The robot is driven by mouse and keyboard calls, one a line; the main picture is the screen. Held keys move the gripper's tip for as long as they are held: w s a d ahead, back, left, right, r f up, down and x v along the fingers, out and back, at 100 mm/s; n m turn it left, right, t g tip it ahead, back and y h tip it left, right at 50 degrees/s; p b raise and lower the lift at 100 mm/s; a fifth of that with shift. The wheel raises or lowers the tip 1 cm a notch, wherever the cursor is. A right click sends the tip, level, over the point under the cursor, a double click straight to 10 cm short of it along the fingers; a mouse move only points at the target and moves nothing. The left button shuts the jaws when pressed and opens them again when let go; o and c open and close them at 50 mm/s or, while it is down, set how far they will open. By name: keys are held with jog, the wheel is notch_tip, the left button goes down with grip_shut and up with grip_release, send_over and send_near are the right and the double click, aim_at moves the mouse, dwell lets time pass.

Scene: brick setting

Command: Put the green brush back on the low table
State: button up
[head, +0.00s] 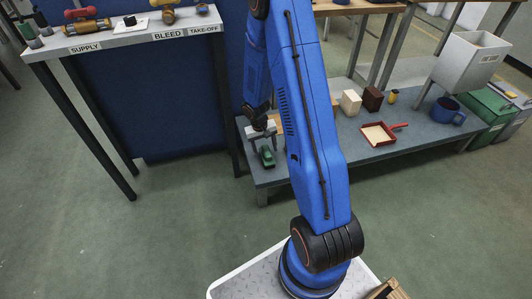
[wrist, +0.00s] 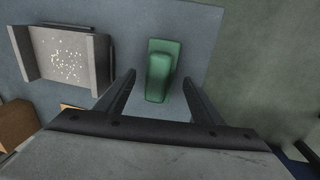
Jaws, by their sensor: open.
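The green brush (head: 267,156) rests on the left end of the low grey-blue table (head: 345,178). In the wrist view the brush (wrist: 160,72) lies upright in the picture, between the two dark fingers. My gripper (head: 262,143) is over that end of the table. Its fingers are apart, one on each side of the brush, with a gap on both sides in the wrist view (wrist: 158,80). I see no finger touching the brush. How high the fingertips are above the tabletop is hard to tell.
In the wrist view a grey piece with raised sides and white specks (wrist: 68,55) is left of the brush. Farther right on the table are a red tray (head: 378,134), blocks and a blue mug (head: 446,111). A labelled shelf (head: 130,38) stands at left.

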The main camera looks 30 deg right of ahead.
jog(key=s+a+r+t, duration=0.1)
jog(key=s+a+r, duration=0.1)
jog(key=r, duration=0.9)
jog(key=s+a+r, duration=0.2)
jog(key=a+r, duration=0.1)
jog(key=r, duration=0.8)
jog(key=s+a+r+n+t+y, duration=0.1)
jog(key=s+a+r+t, duration=0.1)
jog(key=s+a+r, duration=0.3)
jog(key=s+a+r+n+t, duration=0.2)
jog(key=s+a+r, duration=0.3)
jog(key=s+r, duration=0.9)
jog(key=shift+s+y, duration=0.4)
jog(key=shift+s, duration=3.3)
